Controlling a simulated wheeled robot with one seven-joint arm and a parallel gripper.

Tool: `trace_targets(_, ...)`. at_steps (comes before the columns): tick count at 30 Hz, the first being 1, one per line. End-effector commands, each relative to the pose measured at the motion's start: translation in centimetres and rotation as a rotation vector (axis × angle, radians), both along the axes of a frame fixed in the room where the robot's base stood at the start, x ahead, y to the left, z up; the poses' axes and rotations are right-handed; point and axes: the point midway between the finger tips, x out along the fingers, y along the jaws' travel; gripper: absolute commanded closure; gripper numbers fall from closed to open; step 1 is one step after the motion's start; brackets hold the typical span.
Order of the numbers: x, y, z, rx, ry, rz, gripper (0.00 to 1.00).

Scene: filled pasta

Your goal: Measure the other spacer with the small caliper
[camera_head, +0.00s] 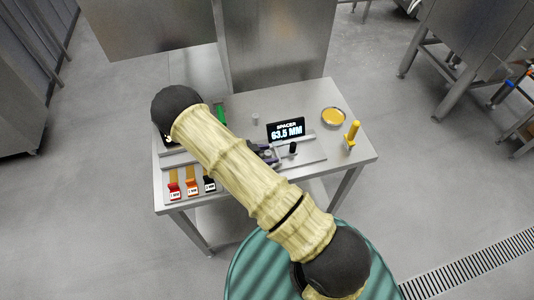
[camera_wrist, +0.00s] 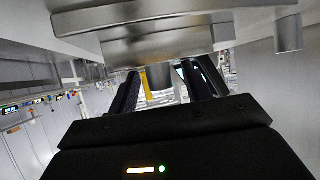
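The small caliper (camera_head: 306,154) lies on the steel table, with a black knob (camera_head: 293,147) on it. A display behind it reads "SPACER 63.5 MM" (camera_head: 286,130). A small grey cylinder, seemingly a spacer (camera_head: 255,120), stands upright behind my arm. My gripper is mostly hidden by my arm in the head view, near the caliper's left end. In the wrist view my gripper (camera_wrist: 165,88) has its fingers apart. A grey cylindrical piece (camera_wrist: 160,86) shows between them, with gaps on both sides; I cannot tell its depth. Another grey cylinder (camera_wrist: 288,33) is at the upper right.
A yellow dish (camera_head: 333,117) and a yellow-handled tool (camera_head: 352,135) are at the table's right. A green item (camera_head: 221,114) and another display are partly hidden by my arm.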

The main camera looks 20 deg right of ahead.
Motion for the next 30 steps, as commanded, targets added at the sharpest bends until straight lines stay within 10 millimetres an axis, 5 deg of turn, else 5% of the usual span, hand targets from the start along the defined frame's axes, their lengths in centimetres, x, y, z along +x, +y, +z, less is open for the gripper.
trace_targets(14,-0.2,1.1,0.4,0.003,0.000,0.001,0.51)
trace_targets(30,-2.4,9.9,5.2,0.004,-0.002,0.003,0.51)
